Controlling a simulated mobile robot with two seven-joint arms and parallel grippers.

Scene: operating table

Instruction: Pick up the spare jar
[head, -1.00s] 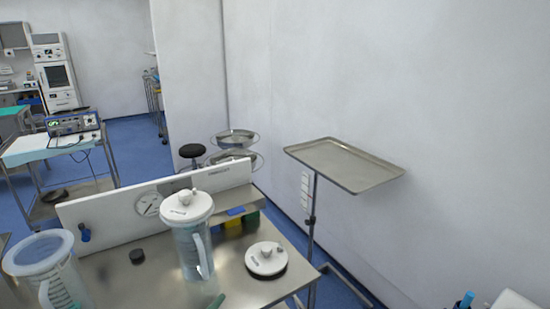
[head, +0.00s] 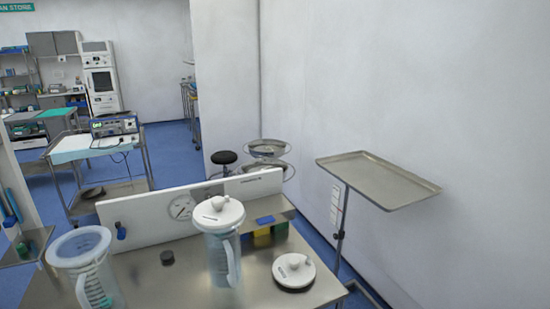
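Two clear jars with handles stand on a metal table (head: 150,270). One jar (head: 88,275) at the lower left has a wide bluish rim and a scale on its wall; the frame's bottom edge cuts it off. The other jar (head: 218,258) stands upright near the middle under a white lid (head: 217,214), its handle toward the right front. I cannot tell from labels which one is the spare. Neither of my grippers is in view.
A white lid-like piece (head: 294,269) sits on a dark disc at the table's right. A small black knob (head: 167,258) lies between the jars. A white panel with a gauge (head: 181,207) stands behind. An empty tray on a stand (head: 378,180) is at the right.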

